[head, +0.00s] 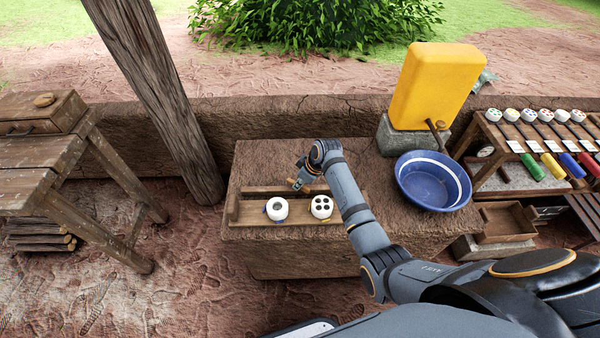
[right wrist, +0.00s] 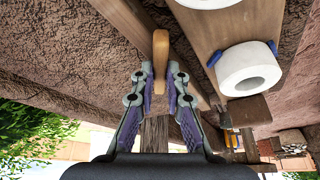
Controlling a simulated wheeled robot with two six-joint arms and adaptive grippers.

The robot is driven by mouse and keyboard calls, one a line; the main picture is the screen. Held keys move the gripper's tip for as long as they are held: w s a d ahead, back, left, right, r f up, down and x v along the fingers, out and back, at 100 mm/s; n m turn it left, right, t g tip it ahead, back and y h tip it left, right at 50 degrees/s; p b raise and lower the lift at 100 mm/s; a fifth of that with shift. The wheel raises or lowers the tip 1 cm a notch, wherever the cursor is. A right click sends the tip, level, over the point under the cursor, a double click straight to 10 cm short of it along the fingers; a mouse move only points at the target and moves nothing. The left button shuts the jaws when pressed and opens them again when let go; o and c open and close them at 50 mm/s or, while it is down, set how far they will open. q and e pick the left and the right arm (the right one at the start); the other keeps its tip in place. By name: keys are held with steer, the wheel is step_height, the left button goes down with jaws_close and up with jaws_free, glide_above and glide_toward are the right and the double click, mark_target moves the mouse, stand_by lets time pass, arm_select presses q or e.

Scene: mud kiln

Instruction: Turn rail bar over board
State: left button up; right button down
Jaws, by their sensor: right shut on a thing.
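A wooden board (head: 300,215) lies on the earthen block. A long wooden rail bar (head: 262,190) runs along its far side; it also shows in the right wrist view (right wrist: 128,22). A white round piece with one centre hole (head: 277,209) and one with several dark holes (head: 321,207) stand on the board in front of the bar. My right gripper (head: 303,183) reaches over the bar from the right. In the right wrist view the gripper (right wrist: 160,75) is shut on a tan wooden handle (right wrist: 160,52) beside the bar. My left gripper is out of view.
A blue basin (head: 433,181) and a yellow jerrycan (head: 436,86) stand to the right. A wooden post (head: 163,95) and a work table (head: 40,178) are at left. A rack with white pieces and coloured cylinders (head: 540,135) is at far right.

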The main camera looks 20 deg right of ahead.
steer(key=m+p, duration=0.1)
steer(key=m+h+p, duration=0.1)
steer(key=m+p, duration=0.1)
steer(key=m+t+p, duration=0.1)
steer(key=p, duration=0.1)
steer(key=shift+a+r+m, duration=0.15)
steer(key=shift+r+m, duration=0.15)
steer(key=shift+r, duration=0.05)
steer(key=shift+f+m+h+p, duration=0.15)
steer(key=shift+m+h+p, duration=0.55)
steer(key=shift+m+p, duration=0.45)
steer(key=shift+a+f+m+h+p, duration=0.1)
steer(key=shift+m+h+p, duration=0.45)
steer(key=shift+m, duration=0.9)
steer(key=c, duration=1.4)
jaws_free()
steer(key=shift+o, duration=0.2)
